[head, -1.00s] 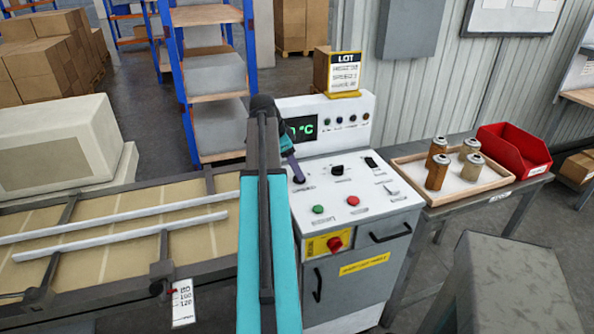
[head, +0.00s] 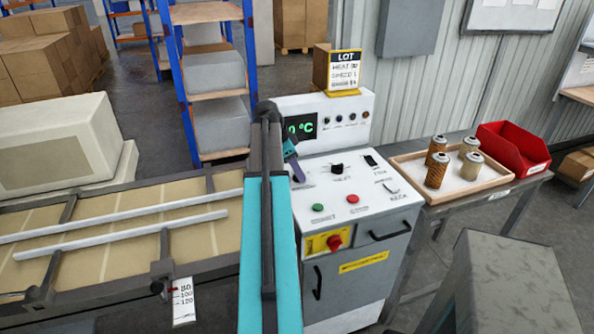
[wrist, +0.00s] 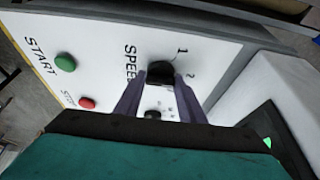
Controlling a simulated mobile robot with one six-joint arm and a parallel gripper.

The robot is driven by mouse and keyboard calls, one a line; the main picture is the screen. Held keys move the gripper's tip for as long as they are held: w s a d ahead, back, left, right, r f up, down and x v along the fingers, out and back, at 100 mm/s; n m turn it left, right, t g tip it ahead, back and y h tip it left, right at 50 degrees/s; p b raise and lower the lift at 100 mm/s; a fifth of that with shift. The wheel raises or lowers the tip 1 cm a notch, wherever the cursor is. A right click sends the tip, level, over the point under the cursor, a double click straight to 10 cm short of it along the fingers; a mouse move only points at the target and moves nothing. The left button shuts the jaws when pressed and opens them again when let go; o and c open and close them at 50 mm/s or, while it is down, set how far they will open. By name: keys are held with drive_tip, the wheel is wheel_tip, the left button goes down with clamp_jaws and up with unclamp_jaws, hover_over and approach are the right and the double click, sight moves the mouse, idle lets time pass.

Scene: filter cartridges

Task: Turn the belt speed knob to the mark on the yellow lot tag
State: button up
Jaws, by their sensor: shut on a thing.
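The belt speed knob (wrist: 160,72) is black and sits on the white panel beside the word SPEED, with marks 1 and 2 near it in the wrist view. My gripper (wrist: 162,82) has its two purple fingers at either side of the knob and is shut on it. In the head view my gripper (head: 298,174) is low over the left of the panel and the knob cannot be made out there. The yellow lot tag (head: 345,73) stands on top of the control cabinet; its heading LOT reads, but its speed value is too blurred to tell.
The cabinet panel (head: 376,204) also bears a black heat knob (head: 337,168), a green button (head: 317,207) and a red button (head: 352,198). A red switch (head: 334,241) is on its front. To the right, a wooden tray (head: 490,190) holds several cartridges near a red bin (head: 512,150).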

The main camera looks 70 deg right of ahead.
drive_tip(key=shift+n, duration=0.5)
drive_tip(key=n+t, duration=0.1)
drive_tip(key=n, duration=0.1)
drive_tip(key=n+h, duration=0.1)
drive_tip(key=n, duration=0.1)
drive_tip(key=shift+s+a+n+t, duration=0.15)
drive_tip(key=shift+s+n+t, duration=0.05)
drive_tip(key=shift+n+t, duration=0.2)
drive_tip(key=shift+s+n+t+h, duration=0.15)
drive_tip(key=shift+n+t, duration=0.5)
drive_tip(key=shift+n, duration=0.9)
drive_tip(key=shift+w+n+t+h, duration=0.1)
drive_tip(key=shift+n+t+h, duration=0.15)
drive_tip(key=shift+n+t, duration=0.85)
drive_tip(key=shift+n+g, duration=0.45)
drive_tip(key=shift+n, duration=0.1)
drive_tip(key=o, duration=1)
drive_tip(key=shift+s, duration=0.1)
drive_tip(key=shift+r, duration=0.1)
drive_tip(key=shift+b+v, duration=1.05)
drive_tip(key=shift+v, duration=5.75)
